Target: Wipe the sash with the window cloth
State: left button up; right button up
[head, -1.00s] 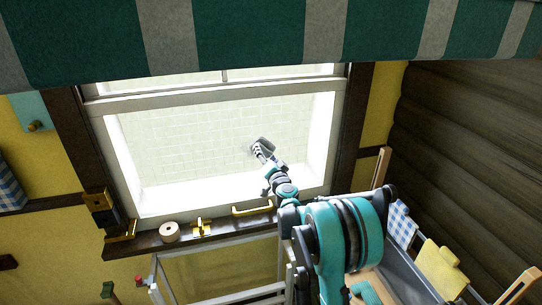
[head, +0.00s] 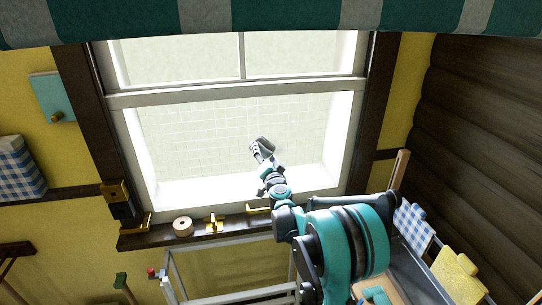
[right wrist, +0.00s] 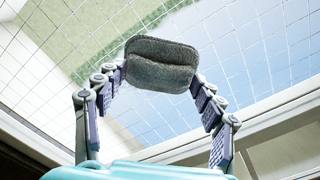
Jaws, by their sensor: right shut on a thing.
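The window sash (head: 230,93) is a white frame around glass and fills the middle of the head view. The pane shows a pale grid of lines. My right gripper (head: 258,149) is in front of the lower pane, right of its middle. It is shut on the window cloth (head: 263,143), a grey pad. In the right wrist view, the cloth (right wrist: 160,64) sits between the two fingertips, with the gridded pane behind it. I cannot tell whether the cloth touches the glass. My left gripper is not in view.
A dark sill below the window holds a tape roll (head: 183,227) and brass fittings (head: 213,223). A striped awning (head: 280,18) hangs across the top. A metal rack (head: 230,300) stands below. Checked (head: 414,223) and yellow cloths (head: 458,276) hang at the lower right.

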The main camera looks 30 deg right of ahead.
aim_at(270, 148)
jog(key=shift+s+d+b, duration=0.15)
jog(key=shift+d+b, duration=0.3)
jog(key=shift+d, duration=0.3)
jog(key=shift+s+d+b, duration=0.15)
jog(key=shift+d+b, duration=0.25)
jog(key=shift+d, duration=0.35)
jog(key=shift+s+d+b, duration=0.1)
jog(key=shift+s+d, duration=0.1)
jog(key=shift+d, duration=0.55)
jog(key=shift+s+d+b, duration=0.1)
jog(key=shift+s+d, duration=0.05)
jog(key=shift+d, duration=0.55)
jog(key=shift+s+d+b, duration=0.1)
jog(key=shift+s+d, duration=0.1)
jog(key=shift+d, duration=0.55)
jog(key=shift+s+d, duration=0.15)
jog(key=shift+d, duration=0.45)
jog(key=shift+s+d, duration=0.15)
jog(key=shift+d, duration=0.4)
jog(key=shift+a, duration=0.1)
jog(key=v, duration=0.6)
